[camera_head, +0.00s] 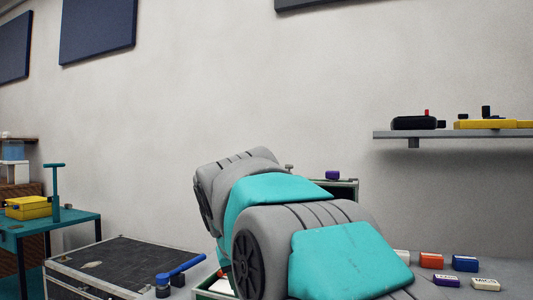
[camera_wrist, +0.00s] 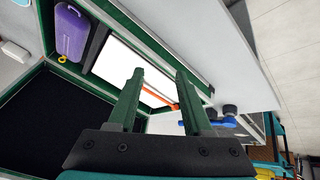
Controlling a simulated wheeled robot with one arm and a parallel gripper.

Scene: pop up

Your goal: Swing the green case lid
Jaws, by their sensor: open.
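The green case shows in the head view as a green-edged part (camera_head: 345,184) behind my arm, mostly hidden by it. In the wrist view its dark green rim (camera_wrist: 22,82) surrounds a black interior (camera_wrist: 60,120) and a narrower compartment with a white surface. I cannot clearly tell the lid from the body. My gripper (camera_wrist: 158,75) is open, its two fingers apart over the white surface, with nothing visibly held between them. I cannot tell whether either finger touches the case. A thin orange strip (camera_wrist: 155,95) shows between the fingers.
A purple item (camera_wrist: 72,30) with a yellow ring lies at the case's upper left. A blue-handled tool (camera_head: 182,268) lies left of my arm. Small boxes (camera_head: 465,263) stand at right. A wall shelf (camera_head: 480,134) is above them; a black-topped chest (camera_head: 115,262) is at left.

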